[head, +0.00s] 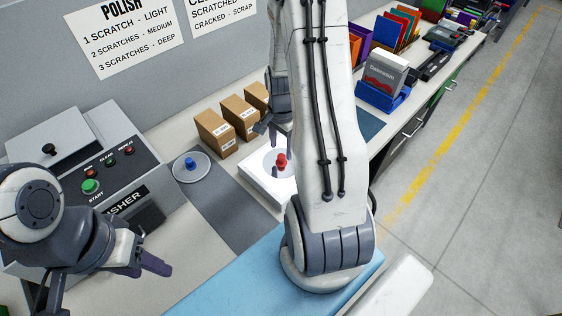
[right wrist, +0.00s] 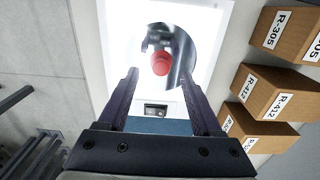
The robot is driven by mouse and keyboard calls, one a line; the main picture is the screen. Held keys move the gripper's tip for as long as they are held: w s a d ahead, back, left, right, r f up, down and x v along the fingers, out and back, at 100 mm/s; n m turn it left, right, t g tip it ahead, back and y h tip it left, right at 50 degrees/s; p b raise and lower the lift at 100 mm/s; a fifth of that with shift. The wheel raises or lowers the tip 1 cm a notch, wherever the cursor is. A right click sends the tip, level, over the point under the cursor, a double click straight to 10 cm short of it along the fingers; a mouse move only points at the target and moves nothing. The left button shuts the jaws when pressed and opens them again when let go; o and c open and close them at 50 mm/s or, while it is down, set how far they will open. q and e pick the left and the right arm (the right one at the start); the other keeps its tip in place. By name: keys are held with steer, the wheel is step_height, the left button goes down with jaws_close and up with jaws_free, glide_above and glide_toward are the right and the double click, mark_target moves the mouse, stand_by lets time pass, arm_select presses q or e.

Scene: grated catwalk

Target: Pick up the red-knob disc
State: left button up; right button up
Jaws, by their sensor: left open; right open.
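The red-knob disc (head: 281,162) lies on a white square box (head: 262,187) and is partly hidden by my right arm. In the right wrist view its red knob (right wrist: 160,64) stands on a shiny round disc (right wrist: 185,52), beyond and between the fingertips. My right gripper (head: 268,124) is open and empty, close to the disc and apart from the knob as far as I can tell; its fingers also show in the right wrist view (right wrist: 160,78). My left gripper (head: 150,258) is open and empty at the lower left, in front of the polisher.
A blue-knob disc (head: 190,168) lies left of the white box on the bench. Several cardboard boxes (head: 215,134) stand behind it. The polisher (head: 105,165) with its buttons is at left. A blue holder (head: 383,97) stands at the right. The grey mat (head: 228,205) has bare room.

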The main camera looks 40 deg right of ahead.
mark_target(281, 156)
steer(key=shift+f+p, duration=0.5)
steer(key=shift+f, duration=1.45)
jaws_close()
steer(key=shift+w+r, duration=0.1)
